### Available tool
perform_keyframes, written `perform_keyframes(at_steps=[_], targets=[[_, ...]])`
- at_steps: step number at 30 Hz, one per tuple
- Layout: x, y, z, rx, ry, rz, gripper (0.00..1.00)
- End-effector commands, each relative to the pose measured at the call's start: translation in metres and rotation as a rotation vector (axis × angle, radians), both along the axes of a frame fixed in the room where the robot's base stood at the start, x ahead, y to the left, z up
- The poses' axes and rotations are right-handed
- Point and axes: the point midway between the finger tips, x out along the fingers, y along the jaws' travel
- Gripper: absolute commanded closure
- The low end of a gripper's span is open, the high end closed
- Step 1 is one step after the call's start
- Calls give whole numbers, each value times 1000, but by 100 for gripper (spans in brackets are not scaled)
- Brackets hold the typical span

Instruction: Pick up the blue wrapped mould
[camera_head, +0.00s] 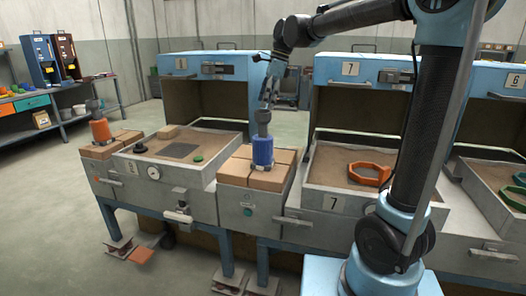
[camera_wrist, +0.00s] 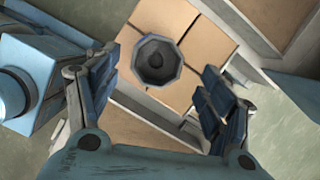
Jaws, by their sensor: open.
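The blue wrapped mould (camera_head: 263,151) stands upright on a block of tan bricks (camera_head: 235,170) between two stations. It has a grey cup-shaped top (camera_head: 263,117). My gripper (camera_head: 269,92) is above the mould, pointing down. In the wrist view my gripper (camera_wrist: 158,75) is open, with one finger on each side of the cup and nothing held. The fingertips look close to the cup's height, but I cannot tell the exact gap.
An orange mould (camera_head: 101,131) stands on another brick block at left. An orange ring (camera_head: 369,174) lies in the sand tray of station 7. A sand tray (camera_head: 213,150) is left of the blue mould. Blue-topped hoods (camera_head: 216,66) stand behind.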

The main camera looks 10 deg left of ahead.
Motion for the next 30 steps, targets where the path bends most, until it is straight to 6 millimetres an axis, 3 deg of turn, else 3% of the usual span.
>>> perform_keyframes(at_steps=[5,15,25,30], targets=[[-1,2,-9,0,0,0,26],[-6,11,-49,0,0,0,26],[-7,13,-54,0,0,0,26],[-6,13,-54,0,0,0,64]])
